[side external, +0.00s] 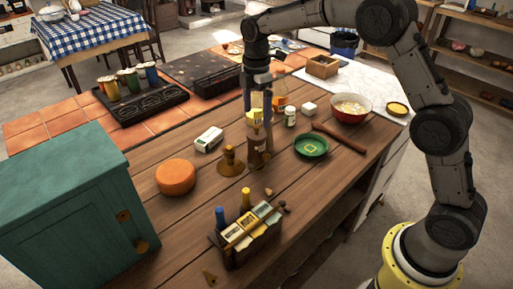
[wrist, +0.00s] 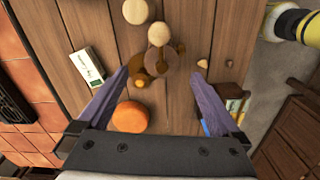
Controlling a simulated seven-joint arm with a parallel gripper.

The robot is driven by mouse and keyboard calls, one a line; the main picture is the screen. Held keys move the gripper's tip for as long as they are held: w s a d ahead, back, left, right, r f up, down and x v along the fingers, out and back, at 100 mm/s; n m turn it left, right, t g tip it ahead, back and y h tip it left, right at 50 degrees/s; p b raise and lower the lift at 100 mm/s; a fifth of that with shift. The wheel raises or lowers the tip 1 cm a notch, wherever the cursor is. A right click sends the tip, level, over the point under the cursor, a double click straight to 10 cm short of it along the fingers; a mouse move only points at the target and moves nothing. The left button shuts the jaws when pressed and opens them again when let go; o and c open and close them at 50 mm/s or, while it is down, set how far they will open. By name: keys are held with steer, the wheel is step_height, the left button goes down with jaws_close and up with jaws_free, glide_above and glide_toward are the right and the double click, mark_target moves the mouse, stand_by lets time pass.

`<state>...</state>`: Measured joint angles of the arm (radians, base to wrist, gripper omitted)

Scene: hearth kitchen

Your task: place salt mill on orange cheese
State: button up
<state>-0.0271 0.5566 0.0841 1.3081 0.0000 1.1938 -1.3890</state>
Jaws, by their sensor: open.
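The orange cheese (side external: 175,177), a round wheel, lies flat on the wooden counter; it also shows in the wrist view (wrist: 131,118). A tall brown mill-like piece (side external: 257,152) stands to its right, most likely the salt mill; its pale round top (wrist: 158,33) shows in the wrist view. A shorter brown knobbed piece (side external: 233,162) stands just left of it, also in the wrist view (wrist: 140,78). My gripper (side external: 258,112) is open and points down above the tall piece. In the wrist view its fingers (wrist: 162,70) are apart, with nothing held.
A white box (side external: 209,139) lies behind the cheese. A green plate (side external: 311,145), a rolling pin (side external: 340,138) and a red bowl (side external: 350,108) are at the right. A divided caddy (side external: 248,237) stands in front, a teal cabinet (side external: 70,205) at left.

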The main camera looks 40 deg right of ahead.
mark_target(256, 133)
step_height(256, 133, down, 10)
steer(key=shift+s+a+r, duration=0.1)
steer(key=shift+a+r, duration=0.05)
steer(key=shift+r, duration=0.05)
stand_by(0.3)
steer(key=shift+c, duration=0.3)
steer(key=shift+r, duration=0.15)
jaws_close()
